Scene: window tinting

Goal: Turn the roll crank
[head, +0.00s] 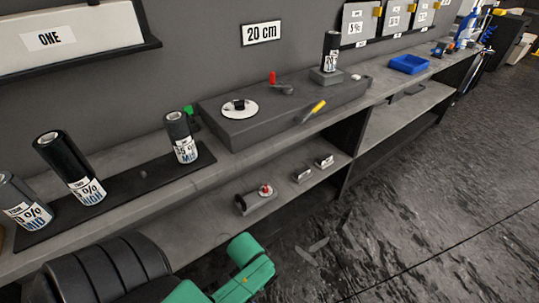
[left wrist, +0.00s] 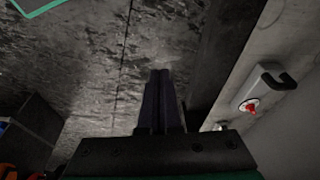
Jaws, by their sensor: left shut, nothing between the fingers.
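A red upright knob (head: 272,77) with a grey crank arm (head: 283,89) stands on the long dark grey box on the bench. A second small grey device with a red knob (head: 265,189) sits on the lower shelf. A grey device with a red knob (left wrist: 251,106) also shows at the right of the left wrist view. My left gripper (left wrist: 160,73) is shut and empty, its dark fingers together over the floor, apart from that device. In the head view only my green left arm shows at the bottom; its fingers are not clear. My right gripper is not in view.
Several labelled rolls stand on a dark mat (head: 140,178) at left. Small labelled blocks (head: 302,175) sit on the lower shelf. The floor (head: 430,190) is clear.

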